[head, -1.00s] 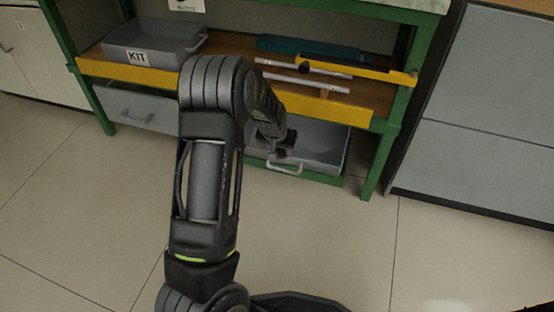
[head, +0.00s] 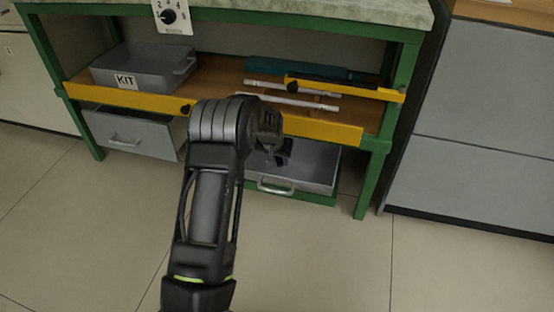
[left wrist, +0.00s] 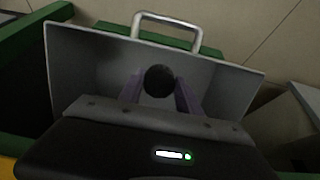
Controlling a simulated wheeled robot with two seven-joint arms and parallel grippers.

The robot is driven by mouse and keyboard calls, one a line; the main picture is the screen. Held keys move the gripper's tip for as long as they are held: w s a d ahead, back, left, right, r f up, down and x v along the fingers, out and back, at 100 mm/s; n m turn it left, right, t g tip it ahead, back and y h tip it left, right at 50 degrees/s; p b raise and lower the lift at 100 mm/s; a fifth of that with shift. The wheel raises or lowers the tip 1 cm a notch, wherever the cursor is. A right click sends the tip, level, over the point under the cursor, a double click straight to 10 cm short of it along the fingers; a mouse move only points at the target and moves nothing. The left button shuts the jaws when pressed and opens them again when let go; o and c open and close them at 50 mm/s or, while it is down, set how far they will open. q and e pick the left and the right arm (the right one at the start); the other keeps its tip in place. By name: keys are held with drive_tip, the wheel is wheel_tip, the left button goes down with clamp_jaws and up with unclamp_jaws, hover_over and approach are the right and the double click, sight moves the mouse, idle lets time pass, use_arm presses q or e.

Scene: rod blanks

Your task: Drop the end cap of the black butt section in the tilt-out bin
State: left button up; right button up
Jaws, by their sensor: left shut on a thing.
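My left gripper (head: 272,154) is shut on a small round black end cap (left wrist: 160,80), seen between its two fingertips in the left wrist view. The tilt-out bin (head: 312,165) is a grey bin under the shelf, tipped open, with a metal handle at its front edge. In the left wrist view the bin (left wrist: 225,85) lies behind the fingers and the cap, which are over its opening. My right gripper is not in view.
A grey KIT tray (head: 140,68) stands at the left of the shelf. White rods (head: 290,101) and a teal piece (head: 300,68) lie on the shelf. A grey drawer (head: 130,135) is at the lower left. A green post (head: 370,180) stands right of the bin.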

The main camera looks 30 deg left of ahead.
use_arm(q)
drive_tip(key=o, duration=1.4)
drive_tip(key=p+v, duration=0.3)
drive_tip(key=v, duration=0.4)
drive_tip(key=shift+r+p, duration=0.35)
drive_tip(key=shift+p, duration=0.05)
